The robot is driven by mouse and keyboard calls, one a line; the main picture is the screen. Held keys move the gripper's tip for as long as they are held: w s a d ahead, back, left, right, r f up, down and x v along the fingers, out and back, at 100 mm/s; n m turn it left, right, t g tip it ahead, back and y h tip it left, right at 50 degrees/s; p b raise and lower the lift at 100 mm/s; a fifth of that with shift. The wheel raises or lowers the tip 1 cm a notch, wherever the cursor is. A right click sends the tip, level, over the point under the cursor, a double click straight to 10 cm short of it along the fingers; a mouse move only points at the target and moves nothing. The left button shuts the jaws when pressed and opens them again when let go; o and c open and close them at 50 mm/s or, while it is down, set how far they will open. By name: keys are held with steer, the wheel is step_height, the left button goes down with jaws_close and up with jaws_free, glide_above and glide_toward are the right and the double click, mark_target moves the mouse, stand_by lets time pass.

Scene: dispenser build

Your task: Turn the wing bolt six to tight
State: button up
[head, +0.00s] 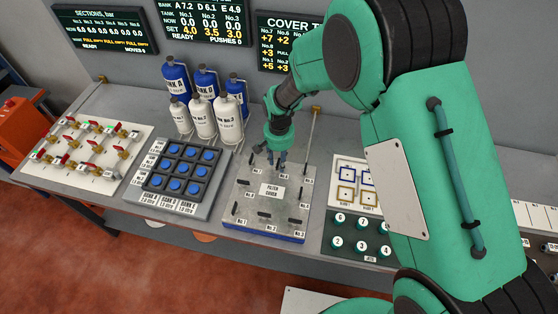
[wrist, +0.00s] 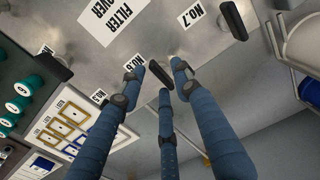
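The filter cover (head: 258,209) is a grey plate with dark wing bolts around its edge and numbered labels. My gripper (head: 277,160) points down over its far side. In the wrist view, my gripper (wrist: 158,72) has its three blue fingers spread apart. A dark wing, apparently wing bolt six (wrist: 165,98), shows between the fingers close to the No.6 label (wrist: 133,62). It overlaps the middle finger, so contact there is unclear. Another wing bolt (wrist: 236,20) stands by the No.7 label (wrist: 196,17). In the head view the gripper hides bolt six.
Left of the cover is a blue button pad (head: 180,168), then a valve board (head: 85,152). White and blue tanks (head: 202,118) stand behind. Right are a jets panel (head: 357,240) and a board with square outlines (head: 357,183). My arm partly hides the cover display (head: 275,45).

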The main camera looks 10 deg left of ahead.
step_height(320, 180, up, 12)
stand_by(0.6)
stand_by(0.4)
steer(key=s+d+r+t+b, duration=0.1)
steer(key=s+d+r+b, duration=0.15)
steer(key=d+r, duration=0.7)
steer(key=s+d+r+t+b, duration=0.1)
steer(key=s+d+r, duration=0.3)
steer(key=d+r, duration=0.5)
steer(key=s+d+r+t+b, duration=0.2)
steer(key=s+d+t+b, duration=0.1)
steer(key=s+d, duration=1.3)
steer(key=shift+s+r+m+t+b, duration=0.3)
steer(key=shift+s+r, duration=0.05)
steer(key=shift+s, duration=1.25)
